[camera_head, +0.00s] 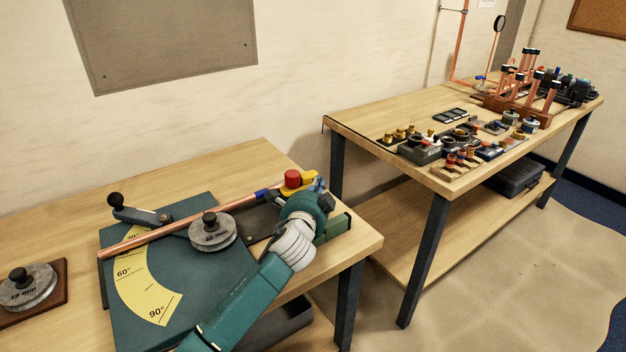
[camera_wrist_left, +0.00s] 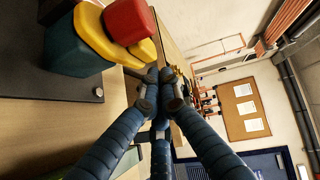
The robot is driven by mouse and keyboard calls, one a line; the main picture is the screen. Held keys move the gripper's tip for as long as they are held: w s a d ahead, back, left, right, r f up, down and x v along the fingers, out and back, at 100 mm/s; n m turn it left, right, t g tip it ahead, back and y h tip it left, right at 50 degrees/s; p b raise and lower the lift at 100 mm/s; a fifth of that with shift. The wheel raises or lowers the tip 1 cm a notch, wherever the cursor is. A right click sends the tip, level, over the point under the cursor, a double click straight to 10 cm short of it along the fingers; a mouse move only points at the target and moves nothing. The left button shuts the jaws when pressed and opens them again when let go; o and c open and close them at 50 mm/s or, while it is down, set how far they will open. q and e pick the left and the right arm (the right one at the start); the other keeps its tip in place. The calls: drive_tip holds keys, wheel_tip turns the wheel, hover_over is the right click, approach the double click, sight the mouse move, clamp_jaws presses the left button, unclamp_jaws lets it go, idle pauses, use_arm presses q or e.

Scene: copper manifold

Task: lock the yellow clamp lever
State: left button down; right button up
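The yellow clamp lever (camera_head: 301,184) with its red knob (camera_head: 292,176) is at the right end of the teal bender in the head view. The yellow lever (camera_wrist_left: 97,38) and red knob (camera_wrist_left: 128,20) also show large at the upper left of the left wrist view, on a teal block. A copper pipe (camera_head: 180,224) with a blue band lies across the bender towards the clamp. My left gripper (camera_head: 319,185) is right beside the lever, with its blue fingers (camera_wrist_left: 160,90) drawn together at the tips and nothing seen between them. The lever is outside the fingers. My right gripper is not in view.
The bender plate (camera_head: 190,310) has a yellow angle scale and a round former (camera_head: 212,231). Another former (camera_head: 28,288) sits on a brown board at the left. A second bench (camera_head: 400,105) carries fittings and a copper manifold. The wooden bench behind the bender is clear.

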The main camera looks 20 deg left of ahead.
sight(301, 179)
use_arm(q)
drive_tip(key=shift+w+a+f, duration=0.15)
drive_tip(key=shift+w+a, duration=0.5)
drive_tip(key=shift+a, duration=0.3)
drive_tip(key=shift+w+n+y+b, duration=0.2)
drive_tip(key=shift+n+y+b, duration=0.3)
drive_tip(key=shift+y+b, duration=0.15)
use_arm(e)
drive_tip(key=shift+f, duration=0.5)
use_arm(q)
drive_tip(key=shift+w+n+y+b, duration=0.15)
drive_tip(key=shift+n+y+b, duration=0.15)
drive_tip(key=shift+y, duration=0.15)
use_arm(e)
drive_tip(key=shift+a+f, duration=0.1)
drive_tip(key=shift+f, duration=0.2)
